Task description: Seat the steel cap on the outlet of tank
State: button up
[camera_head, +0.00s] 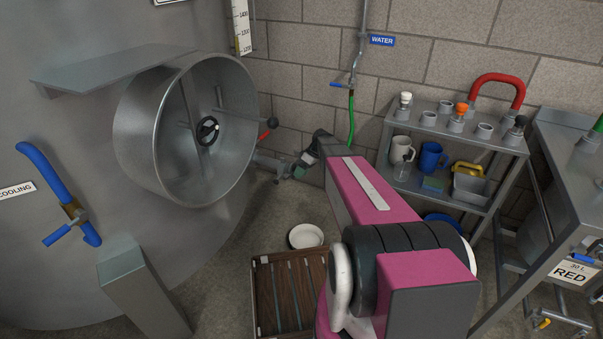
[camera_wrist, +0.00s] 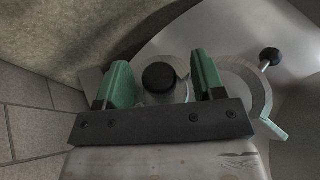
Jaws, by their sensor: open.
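The steel tank (camera_head: 60,110) fills the left of the head view. A steel outlet stub (camera_head: 269,162) sticks out low at its right side, beside the round open manway. My gripper (camera_head: 303,167) is at the stub's outer end, small and partly hidden by my wrist. In the wrist view my gripper (camera_wrist: 160,82) has its green fingers open on either side of a round steel part with a black knob (camera_wrist: 158,77), which looks like the steel cap. Gaps show between fingers and knob. I cannot tell whether the cap sits fully on the outlet.
A steel shelf (camera_head: 463,136) at right holds several small items, including white, orange and black knobbed ones, mugs and a tray. A green hose (camera_head: 351,120) hangs behind my arm. A white bowl (camera_head: 306,236) and a slatted wooden crate (camera_head: 259,283) are low down.

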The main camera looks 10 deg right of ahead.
jog(key=v, duration=1)
jog(key=shift+d+r, duration=0.25)
jog(key=shift+r, duration=0.05)
jog(key=s+a+m+h, duration=0.2)
jog(key=s+m, duration=0.1)
jog(key=s, duration=0.4)
jog(key=s+a+f+m+t+h, duration=0.1)
jog(key=s+m, duration=0.3)
jog(key=s, duration=0.4)
jog(key=s+a+m+t+h, duration=0.1)
jog(key=s+a+m+h, duration=0.2)
jog(key=s, duration=0.4)
jog(key=shift+s+f+m+h, duration=0.3)
jog(key=shift+s+f, duration=0.1)
